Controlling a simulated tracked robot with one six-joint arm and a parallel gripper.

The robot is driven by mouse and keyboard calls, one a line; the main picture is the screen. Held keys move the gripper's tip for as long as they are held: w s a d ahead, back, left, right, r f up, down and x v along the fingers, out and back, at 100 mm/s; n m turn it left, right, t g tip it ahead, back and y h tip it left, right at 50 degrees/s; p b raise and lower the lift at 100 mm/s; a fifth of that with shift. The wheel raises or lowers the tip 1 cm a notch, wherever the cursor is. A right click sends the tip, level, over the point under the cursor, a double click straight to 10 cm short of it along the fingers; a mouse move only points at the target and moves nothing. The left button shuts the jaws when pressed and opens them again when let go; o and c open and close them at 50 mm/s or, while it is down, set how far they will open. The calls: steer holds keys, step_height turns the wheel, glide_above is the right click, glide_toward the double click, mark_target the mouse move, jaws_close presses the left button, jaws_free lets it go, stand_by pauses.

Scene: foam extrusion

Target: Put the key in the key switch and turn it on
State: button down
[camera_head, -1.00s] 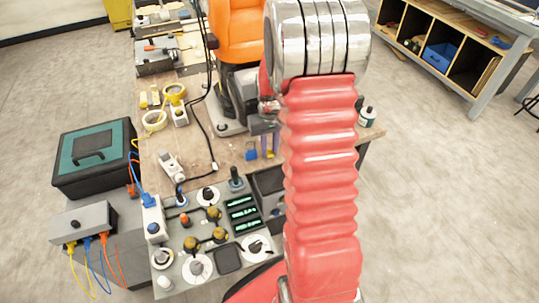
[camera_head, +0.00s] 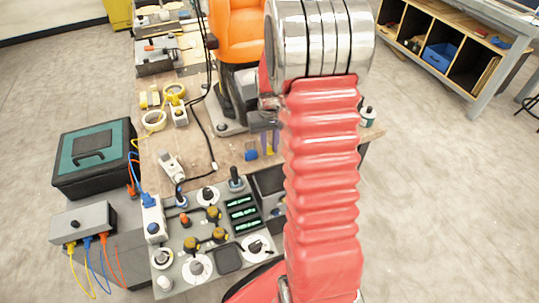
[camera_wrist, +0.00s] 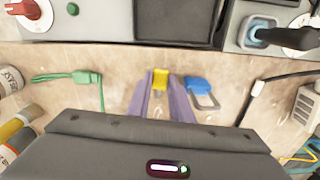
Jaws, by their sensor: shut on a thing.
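My gripper (camera_wrist: 160,98) has two purple fingers that point down over the wooden bench and are closed around a small yellow piece (camera_wrist: 160,78), which looks like the key's head. Its lower part is hidden. In the head view my gripper (camera_head: 269,143) is small and partly behind my red arm. A blue padlock (camera_wrist: 198,85) lies on the bench just right of the fingers, apart from the yellow piece; it also shows in the head view (camera_head: 251,155). The control panel (camera_head: 228,259) carries several knobs and switches; I cannot tell which is the key switch.
A green cord (camera_wrist: 65,76) lies left of the fingers. The panel's edge (camera_wrist: 175,20) runs along the top of the wrist view. A joystick (camera_head: 236,182) rises from the panel. A grey box (camera_head: 84,222) with coloured cables and a black-green case (camera_head: 95,157) stand left of the bench.

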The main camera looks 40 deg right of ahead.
steer(key=shift+r, duration=2)
steer(key=c, duration=2.2)
jaws_free()
jaws_close()
steer(key=shift+s, duration=0.15)
